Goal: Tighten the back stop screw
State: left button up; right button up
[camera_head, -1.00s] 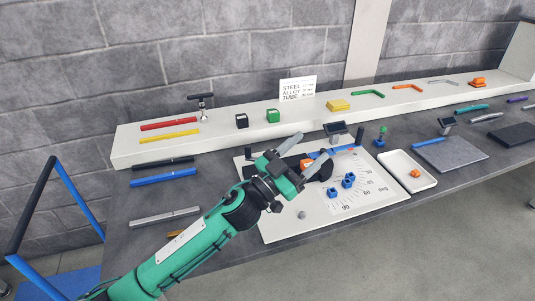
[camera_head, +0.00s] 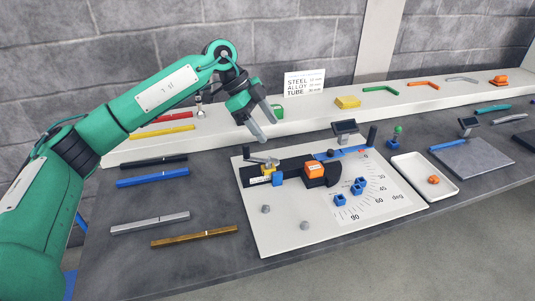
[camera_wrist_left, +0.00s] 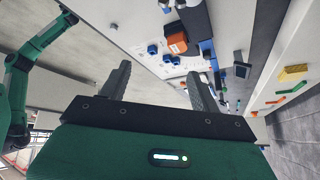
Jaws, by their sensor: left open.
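A white bending plate (camera_head: 280,225) lies on the grey bench with an angle scale. At its back left corner is a metal lever with a dark knob (camera_head: 262,160), beside a yellow block (camera_head: 267,173) and a blue block (camera_head: 278,180). I cannot tell for sure which part is the back stop screw. An orange block (camera_head: 314,169) sits on the black piece in the middle. My left gripper (camera_head: 268,127) is open and empty, raised above the plate's back left edge, apart from the lever. The left wrist view shows its two spread fingers (camera_wrist_left: 158,74).
A white shelf (camera_head: 225,130) runs behind the bench, with a sign (camera_head: 303,84) and coloured tubes. Black and blue bars (camera_head: 153,178) lie left of the plate. A white tray (camera_head: 420,190) with an orange part is at the right. Two grey pegs stand on the plate's front.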

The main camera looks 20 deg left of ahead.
pick_arm(q)
jog(key=n+y, duration=0.2)
send_near(268, 163)
jog(key=x, duration=0.2)
jog(key=w+x, duration=0.1)
jog(key=x, duration=0.2)
jog(key=p+x, duration=0.1)
jog(key=x, duration=0.2)
jog(key=shift+w+a+f, duration=0.15)
jog(key=shift+w+a, duration=0.15)
jog(key=shift+w, duration=0.05)
pick_arm(e)
jog(key=shift+s+d+f, duration=0.3)
jog(key=shift+s+f, duration=0.2)
jog(key=shift+s, duration=0.05)
jog(key=shift+s+d+f, duration=0.3)
jog(key=shift+s+f, duration=0.15)
jog(key=shift+s, duration=0.1)
pick_arm(q)
jog(key=c, duration=0.9)
jog(key=shift+c, duration=0.4)
pick_arm(e)
jog(key=shift+w, duration=0.35)
